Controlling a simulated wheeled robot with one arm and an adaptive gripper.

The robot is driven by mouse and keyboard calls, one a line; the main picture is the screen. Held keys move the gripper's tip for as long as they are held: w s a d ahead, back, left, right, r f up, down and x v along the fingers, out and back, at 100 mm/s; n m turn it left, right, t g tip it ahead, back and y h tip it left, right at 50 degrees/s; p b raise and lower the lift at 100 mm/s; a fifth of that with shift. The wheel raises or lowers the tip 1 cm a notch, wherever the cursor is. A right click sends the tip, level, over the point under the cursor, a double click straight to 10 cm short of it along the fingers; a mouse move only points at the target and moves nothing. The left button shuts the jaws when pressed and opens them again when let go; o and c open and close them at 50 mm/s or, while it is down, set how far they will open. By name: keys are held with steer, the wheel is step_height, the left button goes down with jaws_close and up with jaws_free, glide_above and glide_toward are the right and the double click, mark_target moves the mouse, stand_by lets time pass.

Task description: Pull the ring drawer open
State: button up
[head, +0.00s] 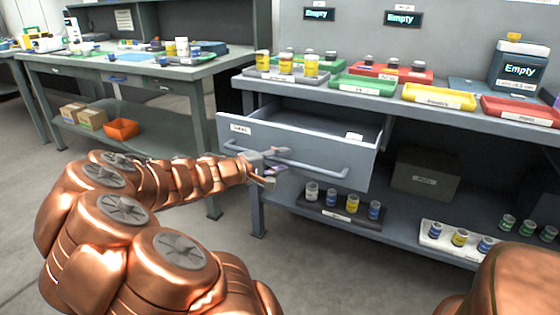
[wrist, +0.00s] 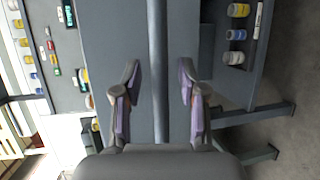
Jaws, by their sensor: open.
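The grey drawer (head: 255,138) under the bench top at the centre of the head view is pulled partly out, and its inside shows. A long bar handle (head: 325,169) runs across its front, and a small white label sits at the front's upper left. My gripper (head: 270,169) is in front of the drawer at the left part of the handle. In the wrist view the handle (wrist: 157,60) runs between the two spread fingers of my gripper (wrist: 158,85). The fingers are apart from the bar on both sides. The label's text is too small to read.
Green (head: 368,86), yellow (head: 438,97) and red trays (head: 522,110) stand on the bench top. The lower shelf holds a black tray of jars (head: 340,212) and a dark box (head: 427,175). Another bench (head: 130,65) stands at left; open floor lies between.

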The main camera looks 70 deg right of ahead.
steer(key=v, duration=1.2)
stand_by(0.6)
steer(key=s+a+r+n+t+y+p, duration=0.1)
steer(key=s+a+r+y+p, duration=0.2)
steer(key=a+r+p, duration=0.4)
steer(key=s+a+r+n+t+y+p, duration=0.2)
steer(key=a+r+y+p, duration=0.4)
steer(key=a+p, duration=1)
steer(key=s+a+r+n+t+y+p, duration=0.1)
steer(key=s+a+r+y+p, duration=0.4)
steer(key=a+r+p, duration=0.5)
steer(key=a+t+p, duration=0.1)
steer(key=a, duration=0.4)
steer(key=shift+r, duration=0.2)
steer(key=shift+s+d, duration=0.15)
